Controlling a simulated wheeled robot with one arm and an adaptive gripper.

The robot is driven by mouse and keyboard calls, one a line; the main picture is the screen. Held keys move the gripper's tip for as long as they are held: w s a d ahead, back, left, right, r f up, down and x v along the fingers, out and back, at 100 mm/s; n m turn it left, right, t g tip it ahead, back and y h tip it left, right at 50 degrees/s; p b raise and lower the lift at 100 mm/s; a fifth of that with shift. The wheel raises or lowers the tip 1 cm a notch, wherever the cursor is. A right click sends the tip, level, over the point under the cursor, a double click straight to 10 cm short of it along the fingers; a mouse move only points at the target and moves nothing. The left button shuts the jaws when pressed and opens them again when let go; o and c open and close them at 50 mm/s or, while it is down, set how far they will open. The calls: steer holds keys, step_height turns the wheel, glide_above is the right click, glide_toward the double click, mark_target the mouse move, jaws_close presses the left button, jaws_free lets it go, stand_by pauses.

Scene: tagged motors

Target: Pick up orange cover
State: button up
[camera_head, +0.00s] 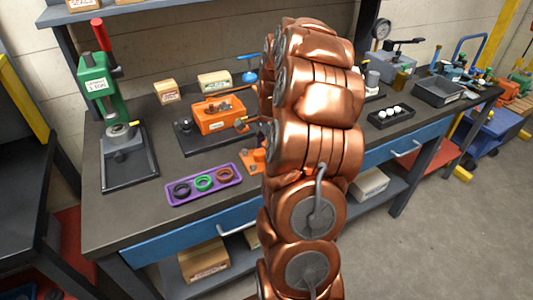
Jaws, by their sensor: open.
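An orange box-like housing (212,117) with small metallic parts on its top sits on a black base plate (190,144) at the middle of the workbench. A smaller orange piece (252,160) lies nearer the front, partly hidden behind my copper arm. I cannot tell which of these is the orange cover. My arm rises through the centre of the picture and hides part of the bench. My gripper is not visible.
A green press (97,80) with a red handle stands at the left of the bench (115,222). A purple tray (204,185) with three rings lies near the front edge. Small boxes (167,91) stand behind. A black tray (391,116) with white balls is right of my arm.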

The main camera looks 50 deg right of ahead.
steer(key=shift+f, duration=0.1)
steer(key=shift+c, duration=0.4)
jaws_close()
stand_by(0.3)
